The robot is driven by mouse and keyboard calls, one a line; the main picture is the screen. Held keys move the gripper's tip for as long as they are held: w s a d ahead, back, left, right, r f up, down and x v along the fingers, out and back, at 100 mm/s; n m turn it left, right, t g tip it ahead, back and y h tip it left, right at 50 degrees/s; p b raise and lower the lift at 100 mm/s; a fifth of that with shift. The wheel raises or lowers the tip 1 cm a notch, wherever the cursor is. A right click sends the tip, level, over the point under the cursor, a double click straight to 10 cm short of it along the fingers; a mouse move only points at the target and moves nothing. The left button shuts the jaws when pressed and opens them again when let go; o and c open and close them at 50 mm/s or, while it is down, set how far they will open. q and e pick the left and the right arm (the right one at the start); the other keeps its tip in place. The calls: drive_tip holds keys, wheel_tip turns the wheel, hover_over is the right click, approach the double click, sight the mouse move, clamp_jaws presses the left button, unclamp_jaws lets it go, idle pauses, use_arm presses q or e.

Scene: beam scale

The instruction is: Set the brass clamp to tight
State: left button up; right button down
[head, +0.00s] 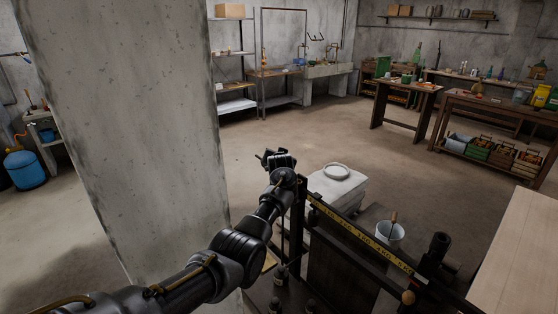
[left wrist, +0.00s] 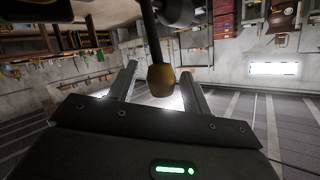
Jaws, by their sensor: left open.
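The beam scale stands in the lower middle of the head view, with a yellow marked beam (head: 365,238) on a dark frame. My left gripper (head: 275,158) is at the upper left end of this frame. In the left wrist view the left gripper (left wrist: 160,72) is open, its two fingers apart. A brass-coloured knob (left wrist: 162,82) on a dark rod shows between the fingers, with gaps at both sides. I cannot tell whether this is the brass clamp or what its setting is. In the head view, the gripper hides anything it surrounds. My right gripper is not in view.
A concrete pillar (head: 130,120) rises close to my left arm. White sacks (head: 338,190) and a bucket (head: 388,236) stand behind the scale. A wooden knob (head: 408,297) is at the beam's right end. A pale table (head: 520,255) is at right. The floor beyond is clear.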

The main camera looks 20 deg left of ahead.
use_arm(q)
drive_tip(key=b+v, duration=0.1)
drive_tip(key=v, duration=0.7)
drive_tip(key=shift+s, duration=0.1)
